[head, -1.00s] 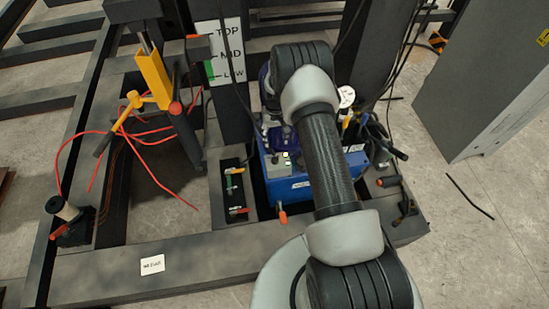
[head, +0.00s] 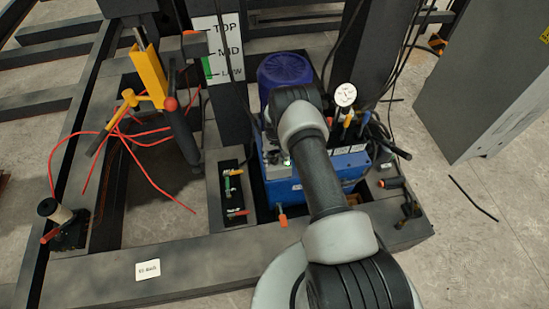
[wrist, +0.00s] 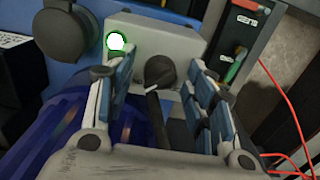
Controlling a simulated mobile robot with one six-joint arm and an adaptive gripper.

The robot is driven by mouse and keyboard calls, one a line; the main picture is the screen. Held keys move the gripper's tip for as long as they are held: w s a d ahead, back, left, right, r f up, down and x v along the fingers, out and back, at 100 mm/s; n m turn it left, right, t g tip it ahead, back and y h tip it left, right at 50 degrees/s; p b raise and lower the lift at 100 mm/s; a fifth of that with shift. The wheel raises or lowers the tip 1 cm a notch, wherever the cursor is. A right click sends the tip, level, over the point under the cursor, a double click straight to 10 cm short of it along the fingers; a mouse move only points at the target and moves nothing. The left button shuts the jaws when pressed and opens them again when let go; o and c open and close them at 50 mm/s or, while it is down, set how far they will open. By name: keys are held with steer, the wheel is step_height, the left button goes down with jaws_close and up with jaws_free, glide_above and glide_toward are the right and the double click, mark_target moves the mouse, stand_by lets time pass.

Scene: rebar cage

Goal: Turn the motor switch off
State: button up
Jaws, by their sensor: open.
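In the wrist view, a grey switch box (wrist: 183,42) carries a lit green-white lamp (wrist: 117,41) and a round black rotary switch (wrist: 158,71) with a white pointer line. My gripper (wrist: 150,78) is open, with one finger on each side of the rotary switch. I cannot tell whether the fingers touch it. In the head view, the blue pump unit (head: 284,192) with its dark blue motor (head: 285,69) stands on the frame. My arm hides the switch and most of my gripper there.
A yellow cylinder (head: 150,76) with red hoses stands farther left. A grey cabinet (head: 485,85) is at right.

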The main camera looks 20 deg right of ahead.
steer(key=shift+c, duration=0.5)
steer(key=c, duration=1)
steer(key=shift+n+b, duration=0.4)
steer(key=n+b, duration=0.2)
steer(key=shift+n, duration=0.4)
steer(key=n+b, duration=0.1)
steer(key=n, duration=0.3)
steer(key=shift+n, duration=0.3)
steer(key=n, duration=0.4)
steer(key=shift+n, duration=0.3)
steer(key=n, duration=0.4)
steer(key=shift+n, duration=0.7)
